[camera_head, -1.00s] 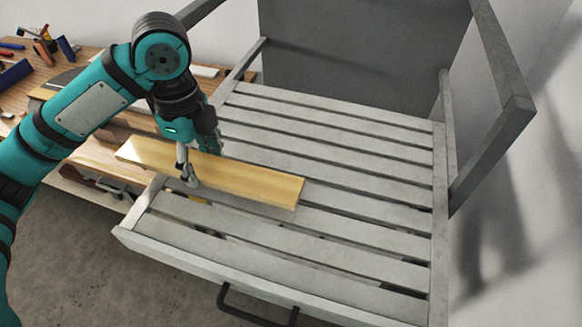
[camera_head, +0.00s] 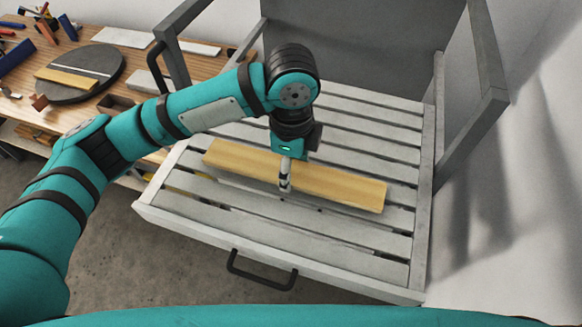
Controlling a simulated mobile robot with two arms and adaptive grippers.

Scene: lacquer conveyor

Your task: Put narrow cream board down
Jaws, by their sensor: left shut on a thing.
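The narrow cream board (camera_head: 340,187) is long, flat and yellowish. It lies level over the middle slats of the grey slatted rack (camera_head: 300,238), running from left to lower right. My left gripper (camera_head: 285,182) points down and is shut on the board near its middle, at the long edge. A dark band shows under the board's front edge; I cannot tell whether the board touches the slats or hovers just above. My right gripper is not in view.
Grey side rails (camera_head: 470,130) rise at the rack's sides, with a grey back panel behind. A black handle (camera_head: 262,272) is on its front. The wooden bench (camera_head: 135,65) at left holds a dark round plate (camera_head: 80,88) and tools. Slats around the board are clear.

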